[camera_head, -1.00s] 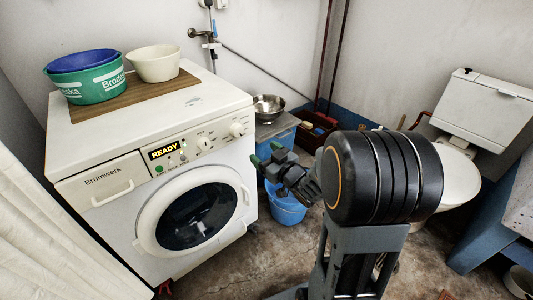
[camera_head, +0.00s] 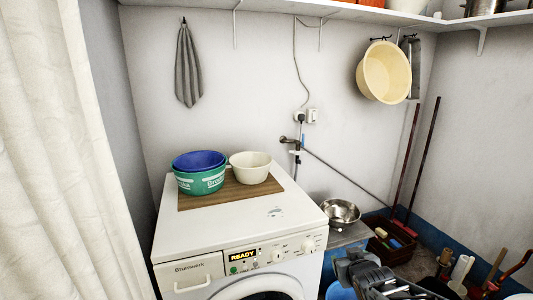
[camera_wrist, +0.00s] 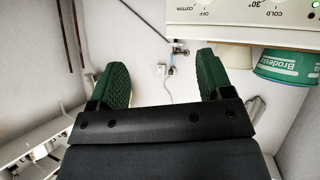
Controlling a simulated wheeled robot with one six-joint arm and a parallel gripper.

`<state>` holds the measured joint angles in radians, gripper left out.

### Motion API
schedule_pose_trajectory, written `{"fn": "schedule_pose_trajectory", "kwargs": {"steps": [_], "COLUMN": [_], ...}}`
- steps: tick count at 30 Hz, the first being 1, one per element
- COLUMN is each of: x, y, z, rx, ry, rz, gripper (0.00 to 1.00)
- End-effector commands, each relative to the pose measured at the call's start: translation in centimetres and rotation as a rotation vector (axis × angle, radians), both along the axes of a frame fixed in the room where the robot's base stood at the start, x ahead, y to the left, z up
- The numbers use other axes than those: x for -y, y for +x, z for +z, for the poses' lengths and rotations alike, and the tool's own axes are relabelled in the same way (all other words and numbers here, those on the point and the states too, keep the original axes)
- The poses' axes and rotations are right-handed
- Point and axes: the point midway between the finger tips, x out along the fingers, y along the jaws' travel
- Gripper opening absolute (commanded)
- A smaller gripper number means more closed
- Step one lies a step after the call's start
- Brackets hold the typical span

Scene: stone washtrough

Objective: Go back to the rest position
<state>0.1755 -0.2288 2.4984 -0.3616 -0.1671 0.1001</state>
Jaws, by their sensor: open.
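My gripper (camera_wrist: 161,78) shows in the wrist view, with two green fingertip pads set wide apart and nothing between them but the far wall. It is open and empty. In the head view dark parts of my arm (camera_head: 370,277) show at the bottom edge, right of the washing machine; the green fingertips cannot be made out there. The white washing machine (camera_head: 215,232) stands left of my arm, its display reading READY. Its control panel (camera_wrist: 245,12) fills the top right of the wrist view, close to the right finger but apart from it in the picture.
On the machine, a wooden board (camera_head: 205,201) carries a green tub (camera_head: 200,181) with a blue one in it, and a cream bowl (camera_head: 250,166). A steel bowl (camera_head: 341,211) stands right of the machine. A shelf (camera_head: 330,10) runs above. Brushes crowd the lower right.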

Motion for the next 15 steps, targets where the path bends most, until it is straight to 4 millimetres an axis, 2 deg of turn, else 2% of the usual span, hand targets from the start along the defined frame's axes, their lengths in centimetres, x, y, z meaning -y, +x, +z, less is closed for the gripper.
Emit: {"fn": "schedule_pose_trajectory", "kwargs": {"steps": [1,3,9,15], "x": [-0.5,-1.0,-3.6,-5.7], "y": [-1.3,-3.4,-9.5,-13.6], "z": [4.2,6.4,11.1,13.7], "rx": [-0.071,-0.184,-0.467,-0.641], "ry": [0.008,0.025,0.105,0.160], "rz": [-0.027,-0.069,-0.099,-0.076], "gripper": [0.73,0.73,0.73,0.73]}}
